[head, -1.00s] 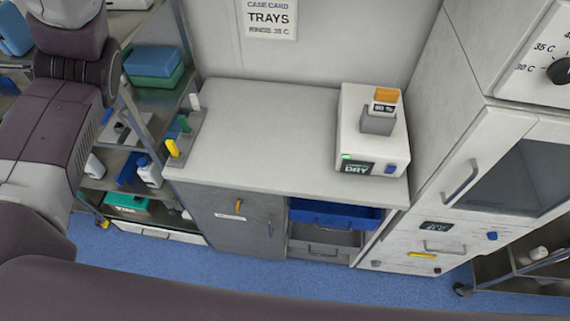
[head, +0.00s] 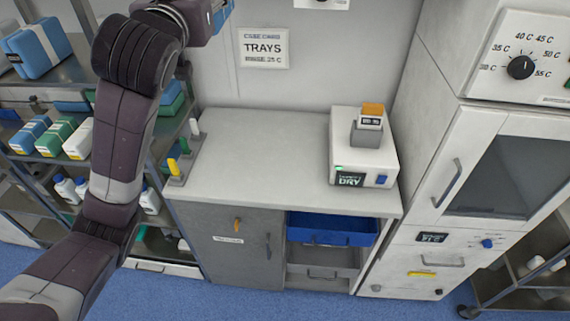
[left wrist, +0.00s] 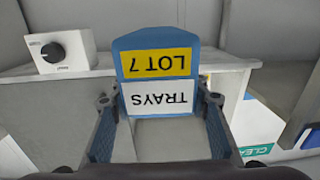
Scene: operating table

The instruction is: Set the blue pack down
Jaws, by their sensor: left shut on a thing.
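The blue pack (left wrist: 160,40) fills the middle of the left wrist view, with a yellow LOT 7 label and a white TRAYS label, both upside down. My left gripper (left wrist: 160,103) is shut on it, one finger at each side. In the head view my left arm reaches up to the top edge, where a small blue part (head: 224,10) shows by the wrist; most of the gripper is cut off there. I cannot tell from the wrist view whether the pack touches anything beneath it. My right gripper is in neither view.
The grey counter (head: 255,150) is mostly bare, with a white DRY device (head: 362,160) at its right and a small rack (head: 180,165) at its left. A TRAYS card (head: 264,48) hangs above. Shelves with another blue pack (head: 38,48) stand left. A dial box (left wrist: 62,50) shows in the wrist view.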

